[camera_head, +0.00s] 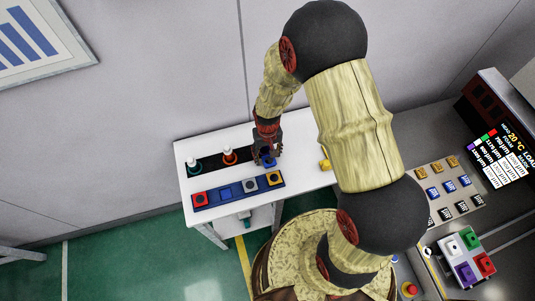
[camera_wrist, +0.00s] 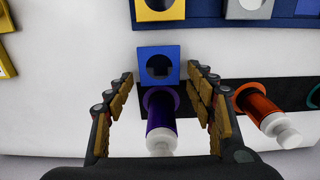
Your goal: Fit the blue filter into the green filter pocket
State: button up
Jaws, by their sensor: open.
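The blue filter (camera_wrist: 143,66) is a square block with a round dark opening, in the wrist view between and slightly beyond my fingertips. In the head view it shows as a blue patch (camera_head: 268,161) under my gripper (camera_head: 267,151), partly hidden. My gripper (camera_wrist: 161,78) is open, with one finger on each side of the filter and small gaps showing. No clearly green pocket shows; a teal-based upright piece (camera_head: 194,167) stands at the left of the black strip.
An orange cylinder with a white end (camera_wrist: 259,105) stands close to my right finger; it also shows in the head view (camera_head: 229,156). A blue tray (camera_head: 238,194) holds red, grey and yellow blocks along the white table's (camera_head: 300,150) near edge. A yellow piece (camera_head: 325,164) lies right.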

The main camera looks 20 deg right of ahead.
notch_tip(320, 180, up, 12)
jog(key=p, duration=0.2)
notch_tip(320, 180, up, 11)
jog(key=t, duration=0.2)
send_over(268, 156)
jog(key=s+d+r+t, duration=0.1)
jog(key=s+d+r, duration=0.1)
jog(key=s+r, duration=0.6)
jog(key=s+d+r+t, duration=0.1)
jog(key=s+r+t, duration=0.1)
jog(key=s+r, duration=0.6)
notch_tip(268, 156, up, 4)
jog(key=shift+d+f+t, duration=0.25)
jog(key=shift+d+t, duration=0.05)
jog(key=shift+d, duration=0.05)
jog(key=shift+w, duration=0.1)
notch_tip(268, 156, down, 5)
jog(key=b, duration=0.4)
jog(key=shift+f+b, duration=0.1)
jog(key=shift+b, duration=0.3)
jog(key=shift+r, duration=0.2)
jog(key=shift+c, duration=0.8)
